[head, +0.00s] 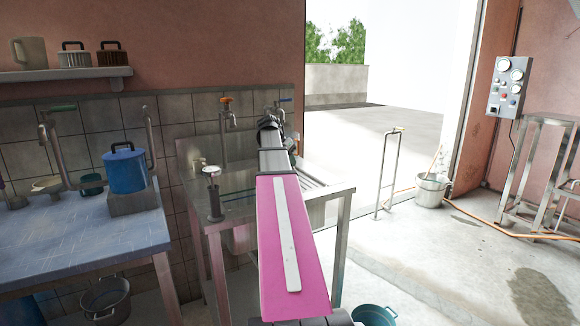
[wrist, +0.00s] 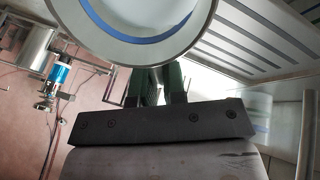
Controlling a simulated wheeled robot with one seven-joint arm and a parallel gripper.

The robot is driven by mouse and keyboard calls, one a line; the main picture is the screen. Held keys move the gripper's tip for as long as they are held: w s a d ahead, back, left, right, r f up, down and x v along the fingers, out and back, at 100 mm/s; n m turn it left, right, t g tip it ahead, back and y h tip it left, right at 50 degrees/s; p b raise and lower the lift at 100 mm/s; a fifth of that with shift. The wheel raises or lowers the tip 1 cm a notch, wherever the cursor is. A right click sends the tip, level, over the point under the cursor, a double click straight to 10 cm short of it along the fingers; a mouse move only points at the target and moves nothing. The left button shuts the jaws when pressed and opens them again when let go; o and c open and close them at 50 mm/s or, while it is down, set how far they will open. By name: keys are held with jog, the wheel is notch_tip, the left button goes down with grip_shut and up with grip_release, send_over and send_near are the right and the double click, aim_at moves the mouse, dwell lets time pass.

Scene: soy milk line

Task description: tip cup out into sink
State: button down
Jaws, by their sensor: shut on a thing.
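My gripper (wrist: 161,85) is shut on the cup (wrist: 196,32), with its dark green fingers at the cup's near side in the wrist view. The cup shows there as a large round grey form with a blue band and a pale middle, cut off by the top edge. I cannot tell whether anything is in it. In the head view my arm reaches away over the metal sink (head: 240,211), with my gripper (head: 270,122) near the back taps. The cup is not clear there. The arm hides part of the basin.
The grooved drainboard (wrist: 255,42) lies right of the cup in the wrist view. An orange-handled tap (head: 227,113) rises behind the sink. A blue table (head: 80,235) with a blue pot (head: 125,170) stands at left. Open floor with a bucket (head: 433,190) lies at right.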

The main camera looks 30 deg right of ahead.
jog(key=shift+w+a+r+g+h, duration=0.1)
jog(key=shift+a+r+g+h, duration=0.2)
jog(key=shift+h, duration=0.5)
jog(key=shift+w+a+r+g+h, duration=0.15)
jog(key=shift+a+g+h, duration=0.15)
jog(key=shift+h, duration=0.5)
jog(key=shift+s, duration=0.1)
jog(key=shift+w+a+g+h, duration=0.15)
jog(key=shift+a+g+h, duration=0.2)
jog(key=shift+h, duration=0.5)
jog(key=shift+w+a+g+h, duration=0.15)
jog(key=shift+a+g+h, duration=0.2)
jog(key=shift+h, duration=0.5)
jog(key=shift+a, duration=0.1)
jog(key=h, duration=0.1)
jog(key=a+h, duration=0.2)
jog(key=shift+w+f+g, duration=0.35)
jog(key=shift+f+g, duration=0.05)
